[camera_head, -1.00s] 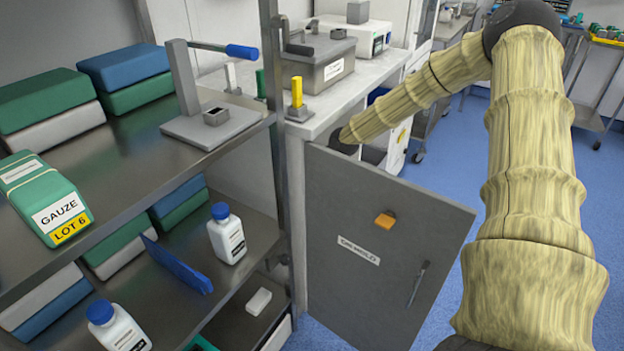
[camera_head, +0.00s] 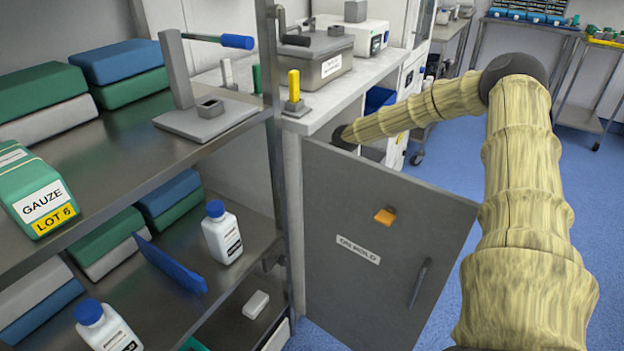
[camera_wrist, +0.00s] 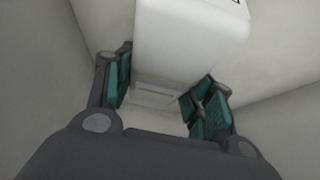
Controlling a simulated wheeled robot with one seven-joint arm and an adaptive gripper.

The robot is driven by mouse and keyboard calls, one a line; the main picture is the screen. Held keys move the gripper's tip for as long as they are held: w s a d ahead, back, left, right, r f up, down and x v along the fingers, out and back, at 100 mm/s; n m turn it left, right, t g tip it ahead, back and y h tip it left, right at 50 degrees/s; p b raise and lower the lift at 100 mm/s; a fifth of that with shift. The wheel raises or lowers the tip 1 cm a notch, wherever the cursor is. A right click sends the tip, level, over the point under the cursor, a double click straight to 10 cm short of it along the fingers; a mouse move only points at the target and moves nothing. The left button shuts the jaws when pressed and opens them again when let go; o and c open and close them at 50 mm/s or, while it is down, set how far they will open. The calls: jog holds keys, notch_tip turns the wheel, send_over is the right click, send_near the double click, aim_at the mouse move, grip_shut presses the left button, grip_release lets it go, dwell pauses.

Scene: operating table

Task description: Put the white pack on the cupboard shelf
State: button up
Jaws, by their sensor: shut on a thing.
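In the wrist view a white pack (camera_wrist: 190,38) sits between the fingers of my gripper (camera_wrist: 162,88), which is shut on it. Dark print shows at the pack's upper edge. Pale walls lie around the pack, and a pale, unclear shape (camera_wrist: 158,97) shows beyond it between the fingers. In the head view my arm reaches behind the grey cupboard door (camera_head: 385,300), which stands open. The door hides my gripper, the pack and the cupboard's inside there. I cannot tell from the wrist view whether the pack touches a shelf.
A metal rack (camera_head: 105,165) at left holds a gauze pack (camera_head: 40,200), white bottles (camera_head: 222,235) and a small white block (camera_head: 256,304). A counter (camera_head: 345,90) above the cupboard carries a grey box (camera_head: 318,62). Blue floor (camera_head: 450,195) is open at right.

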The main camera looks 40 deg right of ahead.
jog(key=shift+r, duration=0.1)
jog(key=shift+a, duration=0.1)
jog(key=o, duration=1.2)
jog(key=shift+p+v, duration=1)
jog(key=shift+v, duration=2)
jog(key=shift+s+r, duration=0.35)
jog(key=shift+r, duration=0.3)
